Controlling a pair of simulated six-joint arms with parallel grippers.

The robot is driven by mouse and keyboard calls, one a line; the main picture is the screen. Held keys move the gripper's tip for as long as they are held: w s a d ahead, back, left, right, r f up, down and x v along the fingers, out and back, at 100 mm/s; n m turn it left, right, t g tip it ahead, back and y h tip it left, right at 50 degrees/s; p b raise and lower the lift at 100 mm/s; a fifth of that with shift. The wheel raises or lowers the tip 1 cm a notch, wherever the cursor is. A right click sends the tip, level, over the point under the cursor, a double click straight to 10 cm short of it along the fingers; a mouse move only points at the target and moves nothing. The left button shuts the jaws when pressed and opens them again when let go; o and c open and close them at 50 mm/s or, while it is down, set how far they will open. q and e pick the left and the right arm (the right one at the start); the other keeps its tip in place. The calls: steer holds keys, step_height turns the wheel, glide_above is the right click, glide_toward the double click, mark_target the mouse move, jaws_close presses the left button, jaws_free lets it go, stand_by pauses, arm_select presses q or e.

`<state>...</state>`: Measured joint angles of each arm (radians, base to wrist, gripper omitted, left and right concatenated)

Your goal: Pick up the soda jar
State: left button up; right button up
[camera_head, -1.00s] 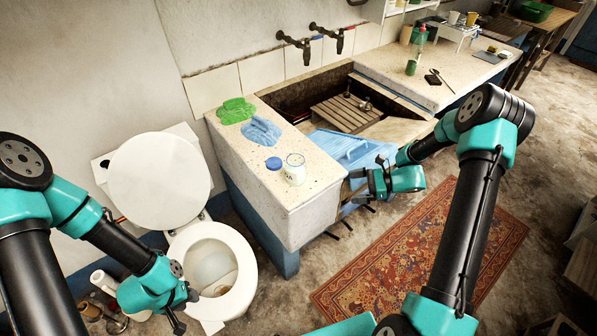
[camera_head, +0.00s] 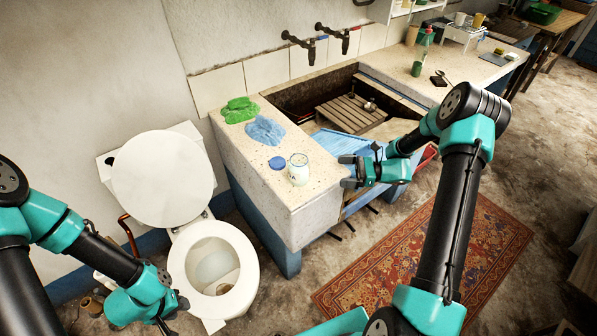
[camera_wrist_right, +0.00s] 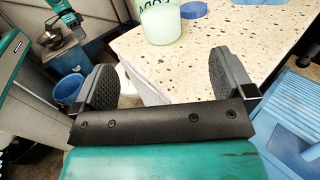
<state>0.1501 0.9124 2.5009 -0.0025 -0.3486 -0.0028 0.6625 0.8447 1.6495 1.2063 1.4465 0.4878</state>
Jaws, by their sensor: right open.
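The soda jar (camera_head: 298,169) is a small whitish jar standing upright near the front of the speckled stone counter (camera_head: 262,186). Its blue lid (camera_head: 277,163) lies on the counter beside it, to the left. In the right wrist view the jar (camera_wrist_right: 160,20) shows partly, cut off by the top edge, with dark lettering. The blue lid (camera_wrist_right: 193,9) is to its right there. My right gripper (camera_head: 348,171) is open and empty, right of the jar and apart from it. Its fingers (camera_wrist_right: 165,78) point toward the counter edge. My left gripper (camera_head: 178,312) hangs low by the toilet; its jaws are unclear.
Green cloth (camera_head: 240,110) and blue cloth (camera_head: 265,130) lie behind the jar. A blue washboard (camera_head: 345,146) leans in the sink just beyond my right gripper. The toilet (camera_head: 213,262) stands left of the counter. A green bottle (camera_head: 421,50) stands on the far counter.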

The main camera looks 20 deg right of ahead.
glide_toward(299, 169)
steer(key=w+a+f, duration=0.1)
steer(key=w+f, duration=0.1)
steer(key=w, duration=0.1)
steer(key=w+a+f, duration=0.1)
steer(key=w+f, duration=0.1)
steer(key=shift+a, duration=0.3)
steer(key=x, duration=0.5)
steer(key=shift+w+a, duration=0.2)
steer(key=shift+a, duration=0.2)
steer(key=c, duration=1.1)
